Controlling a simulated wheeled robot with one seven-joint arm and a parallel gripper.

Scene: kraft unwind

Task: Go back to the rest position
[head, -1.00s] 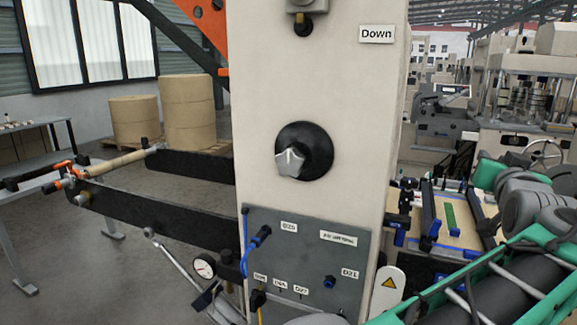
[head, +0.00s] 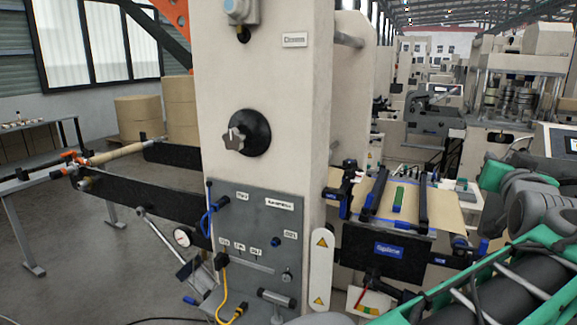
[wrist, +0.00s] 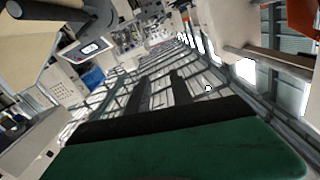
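My gripper (wrist: 160,82) shows in the wrist view as two dark fingers beyond a green and black housing. The fingers stand apart with nothing between them, in the air. In the head view my green and grey arm is folded along the right and lower right edge. The gripper itself is out of that view.
A beige machine column (head: 262,185) with a black-based selector knob (head: 235,138) and a grey connector panel (head: 255,235) stands close ahead. Black side arms (head: 140,195) reach left from it. A web table (head: 375,200) stands right of it. Open floor (head: 95,285) lies at lower left.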

